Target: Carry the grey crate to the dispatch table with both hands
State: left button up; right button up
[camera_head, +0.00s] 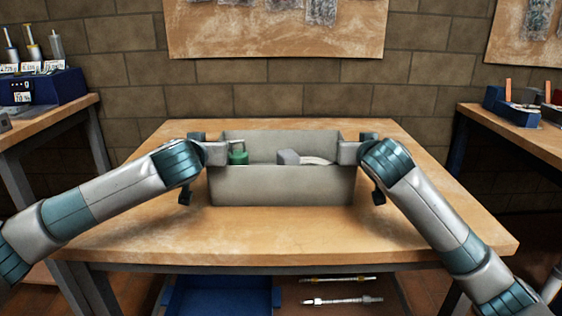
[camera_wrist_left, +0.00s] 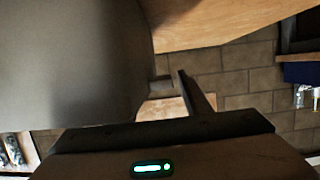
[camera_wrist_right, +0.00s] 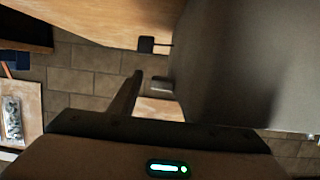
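The grey crate (camera_head: 282,186) stands upright on, or just above, the middle table (camera_head: 282,232); I cannot tell which. It holds a green item (camera_head: 238,153) and a grey item (camera_head: 290,158). My left gripper (camera_head: 207,150) is at the crate's left end and my right gripper (camera_head: 358,150) at its right end. In the left wrist view the crate wall (camera_wrist_left: 65,65) fills the left; in the right wrist view the wall (camera_wrist_right: 235,65) fills the right. Each wrist view shows one dark finger beside the wall; the other finger is hidden, so the grip is unclear.
A left side table (camera_head: 45,127) carries a blue rack (camera_head: 45,90). A right side table (camera_head: 530,142) carries a blue bin (camera_head: 512,112). Under the middle table are a blue tray (camera_head: 220,300) and two rods. A brick wall (camera_head: 130,65) stands behind. The front tabletop is clear.

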jog(key=shift+a, duration=0.1)
pick_arm(q)
jog(key=v, duration=1.2)
pick_arm(e)
jog(key=shift+s, duration=0.1)
jog(key=v, duration=1.1)
jog(key=shift+s, duration=0.4)
pick_arm(q)
jog(key=shift+f, duration=0.1)
pick_arm(e)
jog(key=shift+s+r, duration=0.1)
